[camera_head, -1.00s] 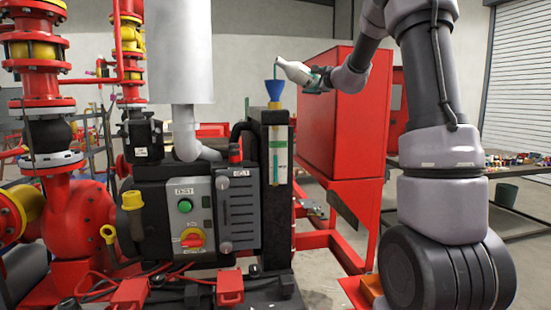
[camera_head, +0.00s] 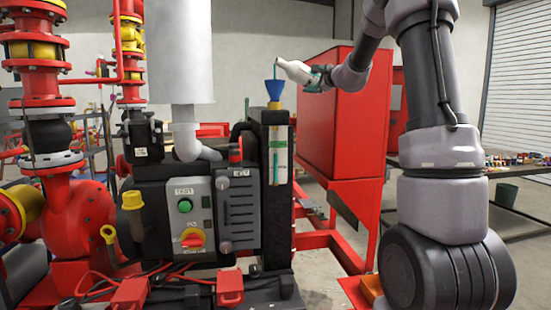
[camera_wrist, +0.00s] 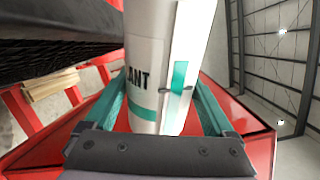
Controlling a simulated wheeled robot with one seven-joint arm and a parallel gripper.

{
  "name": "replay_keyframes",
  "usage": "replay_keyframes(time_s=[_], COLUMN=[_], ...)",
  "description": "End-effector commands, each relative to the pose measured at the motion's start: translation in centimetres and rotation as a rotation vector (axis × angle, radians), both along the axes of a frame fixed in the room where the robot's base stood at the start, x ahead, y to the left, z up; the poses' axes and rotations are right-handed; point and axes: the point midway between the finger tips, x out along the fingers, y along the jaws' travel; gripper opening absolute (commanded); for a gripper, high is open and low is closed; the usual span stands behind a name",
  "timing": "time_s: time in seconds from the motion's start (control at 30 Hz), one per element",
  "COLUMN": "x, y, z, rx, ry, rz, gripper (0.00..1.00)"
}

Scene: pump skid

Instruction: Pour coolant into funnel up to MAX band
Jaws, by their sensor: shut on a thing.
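A white coolant bottle (camera_head: 296,72) is tilted with its mouth to the left, above the blue funnel (camera_head: 275,90). A thin green stream (camera_head: 275,66) falls from the mouth into the funnel. The funnel sits on a yellow neck atop the black tank (camera_head: 254,115). A pale upright sight gauge (camera_head: 274,165) on the tank's front has a green band near its middle; the exact liquid level is too small to read. My gripper (camera_head: 316,79) is shut on the bottle. In the wrist view, the teal fingers (camera_wrist: 160,105) flank the bottle (camera_wrist: 146,60), whose side strip shows green liquid.
A large red cabinet (camera_head: 342,115) stands right behind my gripper. A wide white cylinder (camera_head: 180,50) hangs left of the funnel. A control box (camera_head: 189,218) is at lower left of the tank. Red pumps and pipes fill the left side.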

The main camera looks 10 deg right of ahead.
Motion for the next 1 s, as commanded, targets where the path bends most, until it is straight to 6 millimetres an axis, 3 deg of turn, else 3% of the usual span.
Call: replay_keyframes(time_s=[1.0], x=[0.04], y=[-0.15], z=[0.68], rx=[-0.042], ry=[-0.014], rz=[0.001], gripper=[0.17])
